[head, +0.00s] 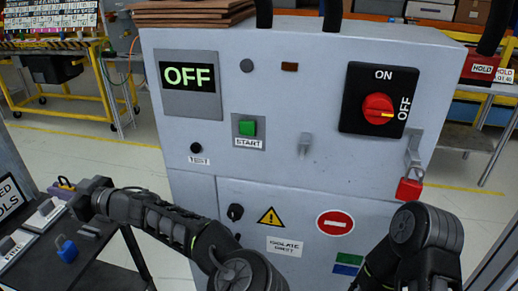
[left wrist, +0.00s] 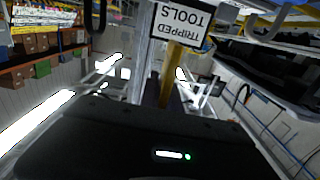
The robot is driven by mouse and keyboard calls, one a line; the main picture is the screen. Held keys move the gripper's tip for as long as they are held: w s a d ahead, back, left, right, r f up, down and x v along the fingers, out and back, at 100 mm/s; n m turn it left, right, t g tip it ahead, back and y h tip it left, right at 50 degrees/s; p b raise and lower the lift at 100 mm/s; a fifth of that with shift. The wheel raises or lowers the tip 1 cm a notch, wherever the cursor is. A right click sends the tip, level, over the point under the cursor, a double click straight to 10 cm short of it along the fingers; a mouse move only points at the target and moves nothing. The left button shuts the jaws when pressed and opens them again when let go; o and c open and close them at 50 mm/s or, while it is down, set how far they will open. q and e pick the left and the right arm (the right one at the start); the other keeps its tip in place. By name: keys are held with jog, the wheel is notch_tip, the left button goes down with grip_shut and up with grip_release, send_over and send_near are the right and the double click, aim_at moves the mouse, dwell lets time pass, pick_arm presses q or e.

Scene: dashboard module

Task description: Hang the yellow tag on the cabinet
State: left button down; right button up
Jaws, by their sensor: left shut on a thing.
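The grey cabinet (head: 290,100) stands upright in front of me, its panel reading OFF. A small grey hook (head: 305,144) sticks out of its face, with nothing hanging on it. A red padlock (head: 409,190) hangs from a hasp at the cabinet's right. My left gripper (head: 63,188) is at the far left, over the dark side table, well away from the cabinet. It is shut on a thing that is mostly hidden. A yellow strip, seemingly the yellow tag (left wrist: 174,58), shows at the fingers in the left wrist view. My right gripper is out of view.
The dark side table (head: 110,278) at left holds a blue padlock (head: 67,250) and several pale trays. A red rotary switch (head: 378,108) sits on the cabinet's upper right. A yellow cart (head: 60,100) stands behind left. Open space lies between the side table and cabinet.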

pick_arm(q)
jog(key=shift+f, duration=0.1)
dwell(0.4)
notch_tip(320, 180, down, 10)
jog(key=shift+r, duration=0.2)
jog(key=shift+d+f, duration=0.1)
jog(key=shift+f, duration=0.05)
jog(key=shift+s+d, duration=0.1)
dwell(0.3)
